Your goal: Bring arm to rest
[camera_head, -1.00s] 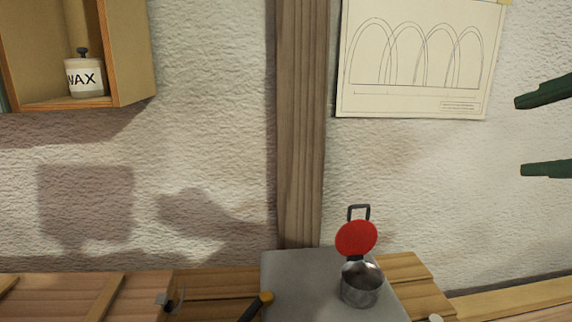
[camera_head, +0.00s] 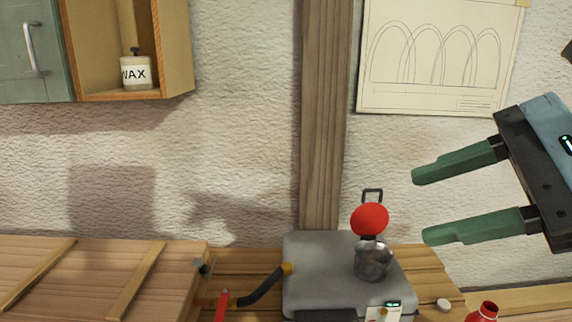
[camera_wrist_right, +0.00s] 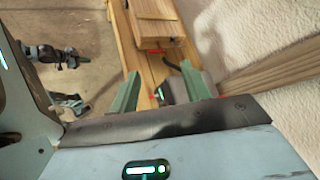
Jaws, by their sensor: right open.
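My right gripper (camera_head: 422,206) is at the right of the head view, raised in front of the wall. Its two green fingers are apart and nothing is between them. In the right wrist view my right gripper (camera_wrist_right: 160,92) also shows open, with the bench beyond its fingers.
A grey box (camera_head: 330,272) on the wooden bench (camera_head: 440,268) carries a metal pot (camera_head: 373,262) with a red disc (camera_head: 370,219) above it. A red bottle (camera_head: 484,313) stands at the front right. A cabinet (camera_head: 180,60) holds a wax jar (camera_head: 136,72).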

